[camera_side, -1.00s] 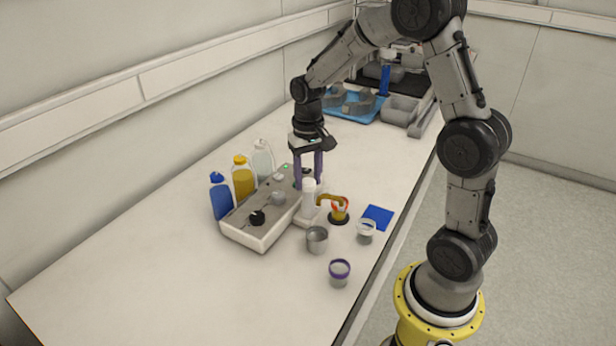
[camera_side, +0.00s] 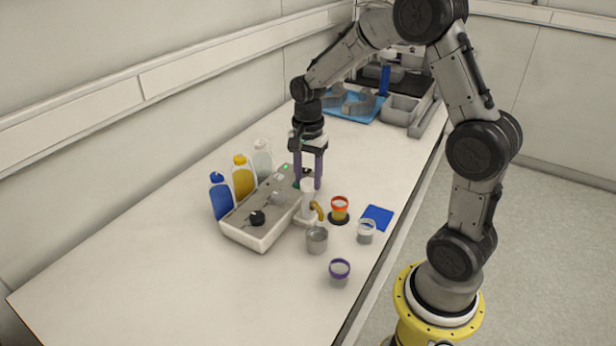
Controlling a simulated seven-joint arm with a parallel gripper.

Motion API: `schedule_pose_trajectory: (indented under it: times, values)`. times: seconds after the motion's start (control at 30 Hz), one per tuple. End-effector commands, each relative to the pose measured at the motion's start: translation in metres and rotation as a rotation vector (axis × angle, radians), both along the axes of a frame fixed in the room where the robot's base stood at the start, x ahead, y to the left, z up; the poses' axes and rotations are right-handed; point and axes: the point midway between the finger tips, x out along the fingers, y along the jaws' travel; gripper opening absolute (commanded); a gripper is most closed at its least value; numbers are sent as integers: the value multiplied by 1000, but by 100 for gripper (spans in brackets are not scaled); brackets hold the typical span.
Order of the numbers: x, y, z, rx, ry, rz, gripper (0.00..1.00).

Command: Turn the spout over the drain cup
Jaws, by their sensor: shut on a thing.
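The spout (camera_side: 318,211) is a short brass-coloured pipe on a white upright column (camera_side: 308,199) at the right side of the grey reactor tray. Its outlet end points to the front, at the rim of a plain grey metal cup (camera_side: 317,240), which looks like the drain cup. From this angle the outlet appears over the cup's back edge. My gripper (camera_side: 308,186) points straight down with its purple fingers either side of the column's top. It appears shut on the column; the exact contact is small and partly hidden.
An orange-rimmed cup (camera_side: 339,209) stands on a dark disc right of the spout. A clear cup (camera_side: 366,231), a blue pad (camera_side: 377,217) and a purple-rimmed cup (camera_side: 339,273) stand nearby. Several bottles (camera_side: 243,178) line the tray's (camera_side: 262,236) far side. The table's front left is clear.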

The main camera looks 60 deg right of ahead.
Motion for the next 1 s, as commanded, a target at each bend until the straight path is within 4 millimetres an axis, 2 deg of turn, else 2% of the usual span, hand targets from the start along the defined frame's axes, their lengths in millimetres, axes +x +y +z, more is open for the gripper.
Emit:
schedule_pose_trajectory:
  times: [0.3,0.8,0.83,0.97,1.0]
  values:
    - [1,0,2,-3,-5,-104,0]
    - [1,-1,2,-1,-6,-123,0]
    - [1,-1,2,-1,-6,-123,50]
    - [1,-1,2,-2,-5,-122,74]
    - [1,-1,2,-2,-4,-122,77]
